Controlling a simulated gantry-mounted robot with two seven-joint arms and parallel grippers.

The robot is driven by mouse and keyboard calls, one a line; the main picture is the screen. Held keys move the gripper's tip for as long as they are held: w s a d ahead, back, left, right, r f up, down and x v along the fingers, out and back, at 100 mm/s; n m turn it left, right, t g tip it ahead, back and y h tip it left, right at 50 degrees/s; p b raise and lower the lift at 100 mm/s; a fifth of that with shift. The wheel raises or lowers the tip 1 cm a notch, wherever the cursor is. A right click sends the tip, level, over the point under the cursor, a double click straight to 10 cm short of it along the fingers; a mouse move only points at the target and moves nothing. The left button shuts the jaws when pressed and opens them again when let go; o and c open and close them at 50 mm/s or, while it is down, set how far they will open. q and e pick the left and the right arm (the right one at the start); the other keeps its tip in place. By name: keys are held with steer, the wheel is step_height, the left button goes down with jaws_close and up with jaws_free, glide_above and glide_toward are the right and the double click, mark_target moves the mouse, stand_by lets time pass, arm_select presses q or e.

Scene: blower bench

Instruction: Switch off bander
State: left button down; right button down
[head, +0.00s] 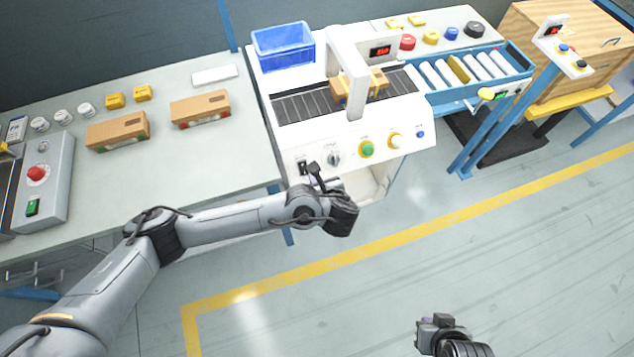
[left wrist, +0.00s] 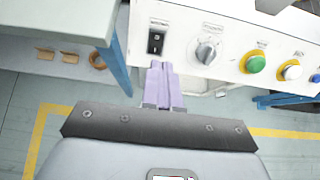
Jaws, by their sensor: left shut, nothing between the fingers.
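The bander (head: 312,137) is a white machine with a sloped front panel, a dark roller top and a white arch. Its black rocker switch (head: 302,167) is at the panel's left end; it also shows in the left wrist view (left wrist: 156,42). Right of it are a grey rotary knob (left wrist: 206,50), a green button (left wrist: 255,62) and a white button (left wrist: 291,70). My left gripper (head: 340,213) is in front of the panel. Its pale purple fingers (left wrist: 160,68) are shut and empty, just below the switch in the left wrist view; contact cannot be told. My right gripper (head: 436,322) is low in the head view.
A carton (head: 378,82) sits under the bander's arch. A blue crate (head: 283,47) stands behind its roller top. The left bench (head: 215,155) holds cartons and a grey control box (head: 45,180) with a red button. Open floor (head: 400,260) lies in front.

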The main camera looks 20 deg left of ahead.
mark_target(304, 164)
arm_select(q)
steer(key=b+x, duration=0.2)
steer(key=x, duration=0.8)
steer(key=shift+w+a+f+b, duration=0.1)
steer(key=shift+a+f+b, duration=0.05)
steer(key=shift+b, duration=0.2)
